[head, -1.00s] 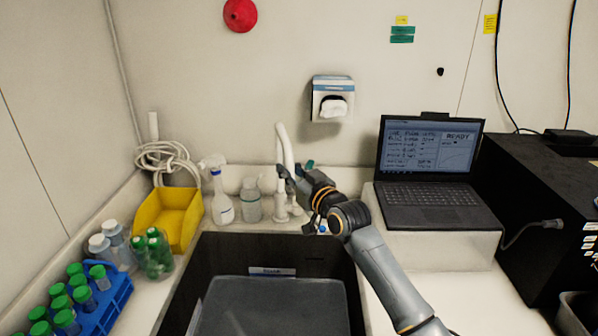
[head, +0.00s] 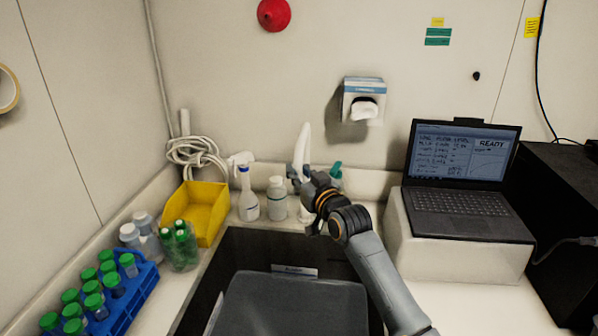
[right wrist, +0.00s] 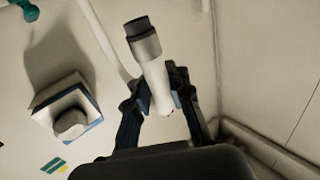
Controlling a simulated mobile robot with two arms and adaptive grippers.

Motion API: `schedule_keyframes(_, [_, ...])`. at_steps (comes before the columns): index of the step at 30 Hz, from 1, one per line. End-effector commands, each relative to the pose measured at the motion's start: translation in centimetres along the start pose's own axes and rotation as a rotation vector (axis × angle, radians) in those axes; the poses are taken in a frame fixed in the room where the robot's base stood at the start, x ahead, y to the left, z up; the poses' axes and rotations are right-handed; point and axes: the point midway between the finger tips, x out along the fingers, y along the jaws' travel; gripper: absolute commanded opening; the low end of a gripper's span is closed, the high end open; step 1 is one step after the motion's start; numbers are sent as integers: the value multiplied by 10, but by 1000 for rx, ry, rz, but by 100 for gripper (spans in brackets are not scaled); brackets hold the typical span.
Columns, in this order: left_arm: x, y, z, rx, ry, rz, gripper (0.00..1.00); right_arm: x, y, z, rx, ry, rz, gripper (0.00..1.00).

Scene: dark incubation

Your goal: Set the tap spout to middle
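The tap spout (head: 303,146) is a white tube standing behind the sink (head: 240,240), and it looks upright in the head view. Its dark-tipped end (right wrist: 142,38) shows large in the right wrist view. My right gripper (right wrist: 163,98) is around the tube, one finger on each side, and looks shut on it. In the head view the right gripper (head: 299,176) is at the spout's lower part and hides some of the tap body. My left gripper is not in view.
A spray bottle (head: 247,190) and a white bottle (head: 277,198) stand close left of the tap. A yellow bin (head: 199,212) and blue tube rack (head: 120,303) are farther left. A laptop (head: 462,180) sits on the right. A dispenser (head: 362,100) hangs above.

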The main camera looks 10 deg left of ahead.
Motion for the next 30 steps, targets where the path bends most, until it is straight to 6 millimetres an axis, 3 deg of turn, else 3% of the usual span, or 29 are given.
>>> schedule_keyframes(1, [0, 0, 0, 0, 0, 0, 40, 0, -4, 4, -1, -8, -6, 26])
schedule_keyframes(4, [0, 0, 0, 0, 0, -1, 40, 0, -3, 3, -1, -6, -4, 43])
schedule_keyframes(17, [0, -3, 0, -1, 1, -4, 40, -7, -1, 2, 1, -3, -2, 43])
schedule_keyframes(30, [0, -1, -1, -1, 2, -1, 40, -82, -2, 2, -2, -3, -2, 43])
